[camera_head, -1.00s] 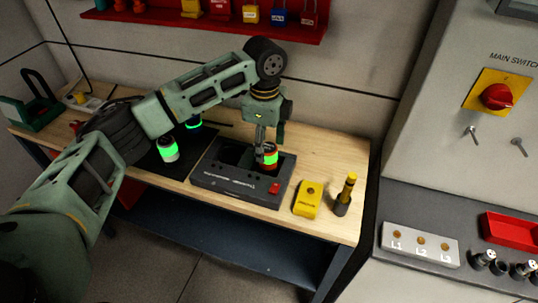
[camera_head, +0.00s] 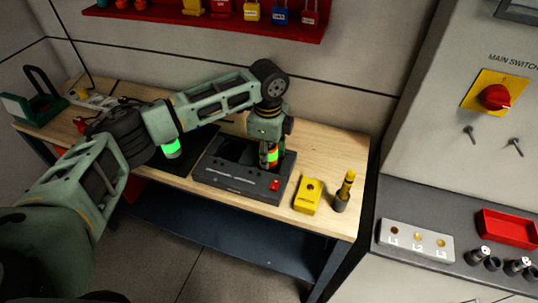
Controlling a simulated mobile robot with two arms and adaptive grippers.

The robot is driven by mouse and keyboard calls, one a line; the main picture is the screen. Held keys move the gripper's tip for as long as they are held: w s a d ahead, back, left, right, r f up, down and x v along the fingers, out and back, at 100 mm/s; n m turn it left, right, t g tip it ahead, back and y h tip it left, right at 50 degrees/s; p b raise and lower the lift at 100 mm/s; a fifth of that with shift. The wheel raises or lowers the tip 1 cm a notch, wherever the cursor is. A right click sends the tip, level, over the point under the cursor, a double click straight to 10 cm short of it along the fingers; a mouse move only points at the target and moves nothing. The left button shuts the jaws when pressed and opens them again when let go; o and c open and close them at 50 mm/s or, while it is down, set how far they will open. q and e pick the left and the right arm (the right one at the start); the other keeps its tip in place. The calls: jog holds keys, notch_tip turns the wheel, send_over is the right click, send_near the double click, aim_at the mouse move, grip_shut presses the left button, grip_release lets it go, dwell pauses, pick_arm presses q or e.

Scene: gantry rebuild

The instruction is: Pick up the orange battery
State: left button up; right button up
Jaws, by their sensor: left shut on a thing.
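The orange battery (camera_head: 273,158), with a green band, stands upright in the right part of the dark charger (camera_head: 236,184) on the workbench. My left gripper (camera_head: 269,160) points down at it from above and is shut on it. The fingers cover part of the battery, and its lower end is hidden in the charger. My right gripper is not in view.
A battery with a green band (camera_head: 171,149) stands on the dark mat left of the charger, partly behind my arm. A yellow device (camera_head: 307,195) and a yellow-handled tool in a grey holder (camera_head: 344,190) stand to the right. A red lock shelf (camera_head: 210,24) hangs above.

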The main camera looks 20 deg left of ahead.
pick_arm(q)
grip_shut()
jog(key=shift+r, duration=0.15)
